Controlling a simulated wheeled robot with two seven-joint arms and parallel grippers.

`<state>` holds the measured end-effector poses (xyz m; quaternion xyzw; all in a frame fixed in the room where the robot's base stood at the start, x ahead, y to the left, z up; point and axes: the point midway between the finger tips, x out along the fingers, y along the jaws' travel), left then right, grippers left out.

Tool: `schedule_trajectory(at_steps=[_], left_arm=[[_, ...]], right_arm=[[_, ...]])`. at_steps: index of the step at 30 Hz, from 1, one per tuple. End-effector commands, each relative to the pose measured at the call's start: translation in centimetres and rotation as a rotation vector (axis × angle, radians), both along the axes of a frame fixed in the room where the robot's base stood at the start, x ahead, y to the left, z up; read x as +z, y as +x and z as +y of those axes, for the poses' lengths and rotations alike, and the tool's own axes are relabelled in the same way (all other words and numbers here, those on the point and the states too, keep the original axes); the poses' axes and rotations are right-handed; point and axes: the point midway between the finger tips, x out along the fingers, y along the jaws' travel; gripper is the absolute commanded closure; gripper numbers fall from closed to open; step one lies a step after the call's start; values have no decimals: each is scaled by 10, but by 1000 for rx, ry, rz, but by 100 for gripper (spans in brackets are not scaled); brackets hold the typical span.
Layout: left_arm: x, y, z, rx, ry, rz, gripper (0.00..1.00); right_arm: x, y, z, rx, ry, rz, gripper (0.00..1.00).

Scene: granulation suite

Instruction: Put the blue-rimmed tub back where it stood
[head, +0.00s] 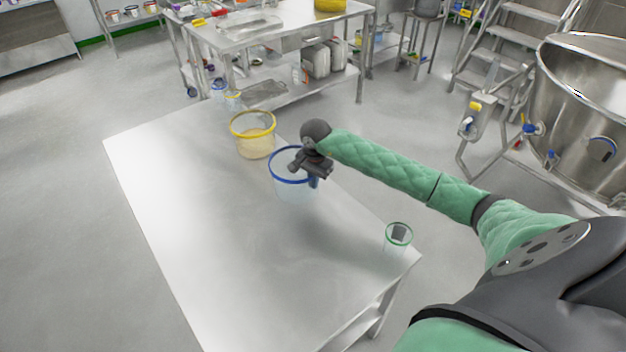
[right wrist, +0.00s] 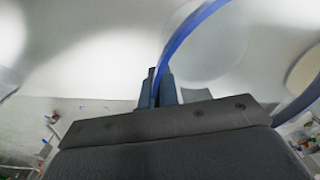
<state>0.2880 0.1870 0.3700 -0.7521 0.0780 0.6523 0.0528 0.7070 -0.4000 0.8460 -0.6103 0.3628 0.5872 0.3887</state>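The blue-rimmed tub (head: 290,190) is clear and looks empty. It is upright at the right edge of the steel table (head: 190,230), near the table's middle; I cannot tell whether its base touches the top. My right gripper (head: 314,180) is at the tub's right side, over the rim. In the right wrist view the blue rim (right wrist: 190,30) runs between the two fingers of my right gripper (right wrist: 160,88), which look closed on it. The wrist and fingers hide part of the rim. My left gripper is not in view.
A yellow-rimmed tub with pale contents (head: 254,143) stands just behind the blue-rimmed one. A small green-rimmed container (head: 398,238) stands at the near right corner. The table's left and front are clear. A second steel table (head: 235,38) stands behind; a large steel vessel (head: 590,100) is at right.

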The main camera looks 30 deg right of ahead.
Motion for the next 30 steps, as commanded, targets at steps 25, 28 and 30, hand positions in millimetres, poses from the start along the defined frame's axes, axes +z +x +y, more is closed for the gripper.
schedule_trajectory(at_steps=[25,28,30], left_arm=[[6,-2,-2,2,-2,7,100],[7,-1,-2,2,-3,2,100],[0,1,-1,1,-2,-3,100]], right_arm=[[-1,0,0,0,0,0,76],[1,0,0,0,1,0,76],[2,0,0,1,0,-1,76]])
